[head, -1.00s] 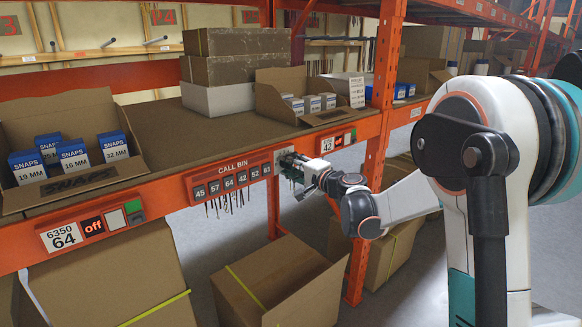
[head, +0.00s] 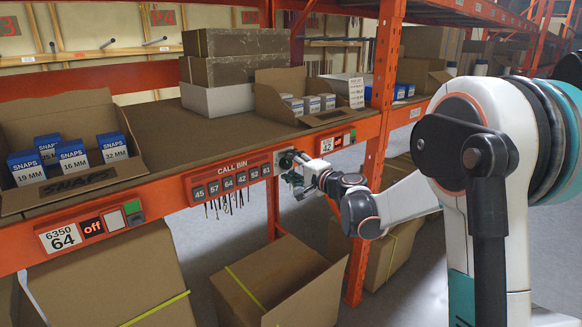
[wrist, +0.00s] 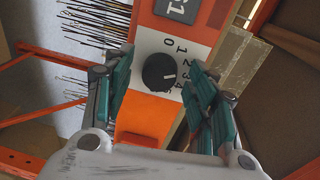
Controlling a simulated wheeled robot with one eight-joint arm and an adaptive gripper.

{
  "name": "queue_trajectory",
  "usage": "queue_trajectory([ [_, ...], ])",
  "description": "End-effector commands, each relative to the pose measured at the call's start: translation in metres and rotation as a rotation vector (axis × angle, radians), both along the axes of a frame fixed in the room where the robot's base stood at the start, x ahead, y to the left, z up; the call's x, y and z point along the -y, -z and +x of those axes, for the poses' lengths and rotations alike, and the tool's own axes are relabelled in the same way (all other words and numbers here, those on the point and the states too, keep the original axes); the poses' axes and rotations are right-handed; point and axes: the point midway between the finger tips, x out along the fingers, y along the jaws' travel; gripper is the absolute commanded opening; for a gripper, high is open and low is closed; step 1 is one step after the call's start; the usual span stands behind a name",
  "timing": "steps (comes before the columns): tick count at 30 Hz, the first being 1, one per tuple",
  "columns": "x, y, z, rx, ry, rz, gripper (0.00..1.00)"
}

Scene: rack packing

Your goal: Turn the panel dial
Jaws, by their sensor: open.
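The dial (wrist: 157,72) is a round black knob on a white plate with a printed scale of numbers. Its light mark points right, roughly toward the 3. In the head view the dial (head: 286,160) is a small dark disc on the plate, right of the call bin strip. My gripper (wrist: 156,80) is open, one green-padded finger on each side of the dial, with visible gaps between pads and knob. In the head view my gripper (head: 303,172) is just right of the dial, apart from it. The depth gap is hard to judge.
The CALL BIN strip (head: 232,179) with number tiles is left of the dial, with thin dark cables hanging below. An orange rack post (head: 373,160) stands to the right, behind my arm. An open carton (head: 285,315) stands below. Boxes of SNAPS (head: 72,156) are on the shelf.

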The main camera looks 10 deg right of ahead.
Motion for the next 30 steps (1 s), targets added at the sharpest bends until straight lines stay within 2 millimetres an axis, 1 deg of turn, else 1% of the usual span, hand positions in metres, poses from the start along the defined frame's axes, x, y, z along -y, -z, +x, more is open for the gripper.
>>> queue_trajectory([
  [5, 0.006, -0.001, -0.010, 0.000, 0.001, 0.000, 0.52],
  [8, 0.013, -0.002, -0.025, 0.000, 0.002, 0.000, 0.52],
  [15, 0.037, -0.006, -0.068, 0.000, 0.003, -0.002, 0.52],
  [18, 0.044, -0.007, -0.084, 0.001, 0.003, -0.001, 0.52],
  [21, 0.050, -0.009, -0.095, 0.000, 0.002, 0.000, 0.52],
  [25, 0.054, -0.009, -0.103, 0.000, 0.002, 0.000, 0.52],
  [30, 0.055, -0.010, -0.106, 0.000, 0.001, 0.000, 0.52],
])
